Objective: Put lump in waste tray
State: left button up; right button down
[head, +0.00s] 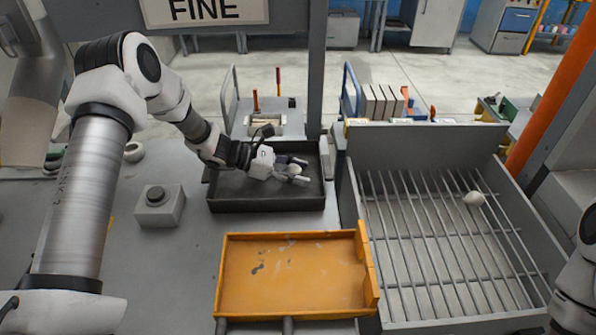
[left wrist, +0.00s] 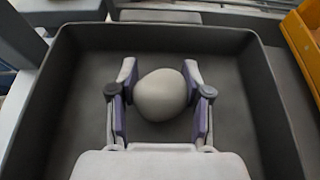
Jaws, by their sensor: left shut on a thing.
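A pale, rounded lump (left wrist: 160,95) is between the two fingers of my left gripper (head: 297,172), which is shut on it. The same lump shows small and partly covered by the fingers in the head view (head: 294,169). The dark grey waste tray (head: 262,204) lies around and under them; its wall also shows in the left wrist view (left wrist: 265,95). The lump is within the tray's outline; I cannot tell whether it touches the floor. Another pale lump (head: 473,198) lies on the bar grate (head: 440,235) at the right. My right gripper is out of view.
An orange tray (head: 290,277) stands in front of the waste tray. A grey box with a dark button (head: 160,207) is to its left. The grate has raised grey walls. A dark post (head: 316,70) rises behind the waste tray. Clear grey bench lies left of the orange tray.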

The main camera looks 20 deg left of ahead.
pick_arm(q)
jog(key=o, duration=1.2)
jog(key=shift+w+f, duration=0.1)
jog(key=shift+f, duration=0.05)
jog(key=shift+a+r+p, duration=0.1)
jog(key=shift+r+p, duration=0.3)
jog(key=v, duration=1.1)
jog(key=shift+s+a, duration=0.25)
